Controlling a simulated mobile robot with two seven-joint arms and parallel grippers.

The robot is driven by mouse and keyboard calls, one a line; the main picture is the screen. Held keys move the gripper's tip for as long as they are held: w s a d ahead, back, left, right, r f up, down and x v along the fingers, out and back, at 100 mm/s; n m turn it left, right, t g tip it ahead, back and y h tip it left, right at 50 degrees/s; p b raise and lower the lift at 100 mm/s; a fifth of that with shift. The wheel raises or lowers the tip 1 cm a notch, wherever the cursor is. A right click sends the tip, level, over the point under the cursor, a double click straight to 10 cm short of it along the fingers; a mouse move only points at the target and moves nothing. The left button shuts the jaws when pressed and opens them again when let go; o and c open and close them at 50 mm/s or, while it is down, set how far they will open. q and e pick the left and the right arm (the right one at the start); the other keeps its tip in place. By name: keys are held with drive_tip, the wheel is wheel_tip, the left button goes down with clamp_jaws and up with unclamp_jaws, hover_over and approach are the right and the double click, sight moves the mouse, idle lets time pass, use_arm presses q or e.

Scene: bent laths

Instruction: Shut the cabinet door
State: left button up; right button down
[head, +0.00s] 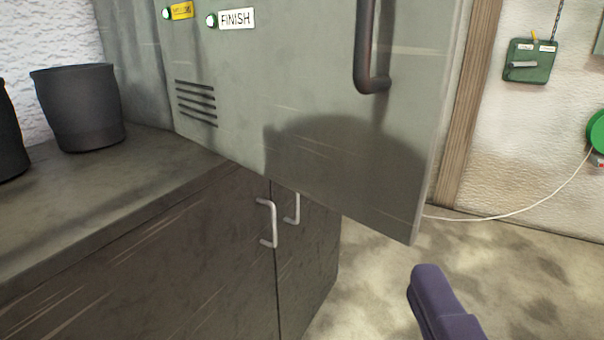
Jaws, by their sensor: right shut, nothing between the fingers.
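The grey-green cabinet door (310,120) fills the upper middle of the head view. It stands open, its free edge reaching out past the front of the worktop. A dark bar handle (368,50) is near that free edge. The door carries a white FINISH label (237,18) and several vent slots (197,103). The inside of the cabinet is hidden. My right gripper (428,278), purple, is at the bottom right, below the door's lower corner and apart from it in the picture. It is shut and empty. My left gripper is out of view.
A dark worktop (100,195) lies at left with a dark pot (80,108) on it. The lower cabinet (180,270) has two silver handles. A green box (530,62) and a cable are on the right wall (500,130). The floor (530,280) at right looks clear.

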drive_tip(key=p, duration=0.3)
approach(400, 176)
drive_tip(key=w+a, duration=0.3)
drive_tip(key=w, duration=0.1)
drive_tip(key=shift+w+d+r+p, duration=0.1)
drive_tip(key=shift+w+d+p, duration=0.15)
drive_tip(key=shift+d, duration=0.35)
drive_tip(key=shift+w+d+r+p, duration=0.1)
drive_tip(key=shift+w+d, duration=0.15)
drive_tip(key=shift+d, duration=0.35)
drive_tip(key=shift+w+d+f, duration=0.2)
drive_tip(key=shift+w+d, duration=0.2)
drive_tip(key=shift+d, duration=0.1)
